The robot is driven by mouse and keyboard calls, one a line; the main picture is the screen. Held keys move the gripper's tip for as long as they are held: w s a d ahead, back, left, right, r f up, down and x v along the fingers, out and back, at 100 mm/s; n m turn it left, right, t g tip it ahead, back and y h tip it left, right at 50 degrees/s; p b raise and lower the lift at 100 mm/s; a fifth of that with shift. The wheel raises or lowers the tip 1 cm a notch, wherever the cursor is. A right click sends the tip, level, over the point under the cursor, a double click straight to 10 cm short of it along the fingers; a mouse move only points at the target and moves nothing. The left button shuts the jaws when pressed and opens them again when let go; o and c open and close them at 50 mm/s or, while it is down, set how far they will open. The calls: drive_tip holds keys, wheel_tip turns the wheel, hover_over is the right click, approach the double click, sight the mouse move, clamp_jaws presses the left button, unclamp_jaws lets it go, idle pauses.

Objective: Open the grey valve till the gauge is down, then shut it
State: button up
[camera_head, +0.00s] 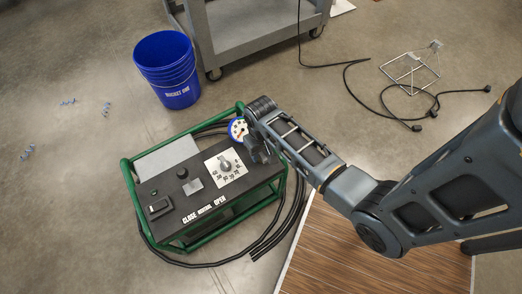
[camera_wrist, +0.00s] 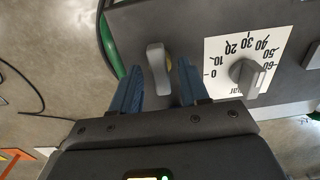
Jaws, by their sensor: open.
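The green-framed cart unit (camera_head: 190,213) stands on the floor with a dark panel on top. A small round gauge (camera_head: 238,129) with a white face and blue rim sits at its far right corner; its needle is too small to read. My gripper (camera_head: 257,148) is just beside the gauge, over the panel's right end. In the wrist view, my gripper (camera_wrist: 159,68) is open, with blue fingers pointing at the panel. A pale grey valve lever (camera_wrist: 156,62) shows between the fingertips, with visible gaps on both sides. The lever is hidden behind my gripper in the head view.
A grey knob (camera_wrist: 245,73) on a white bar scale (camera_wrist: 222,52) is beside the right finger. The panel also carries a switch (camera_head: 159,206) and CLOSE/OPEN lettering. A blue bucket (camera_head: 168,75) and a grey trolley (camera_head: 250,35) stand behind. Black hoses lie around the unit.

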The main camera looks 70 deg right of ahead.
drive_tip(key=shift+c, duration=0.4)
clamp_jaws()
drive_tip(key=shift+r, duration=0.1)
drive_tip(key=n+p, duration=0.3)
drive_tip(key=shift+r+n, duration=0.15)
drive_tip(key=shift+n, duration=0.25)
drive_tip(key=n+p, duration=0.2)
drive_tip(key=n, duration=0.2)
drive_tip(key=shift+n, duration=0.3)
drive_tip(key=n+p, duration=0.2)
drive_tip(key=n, duration=0.3)
drive_tip(key=shift+f+n, duration=0.2)
drive_tip(key=shift+n, duration=2.1)
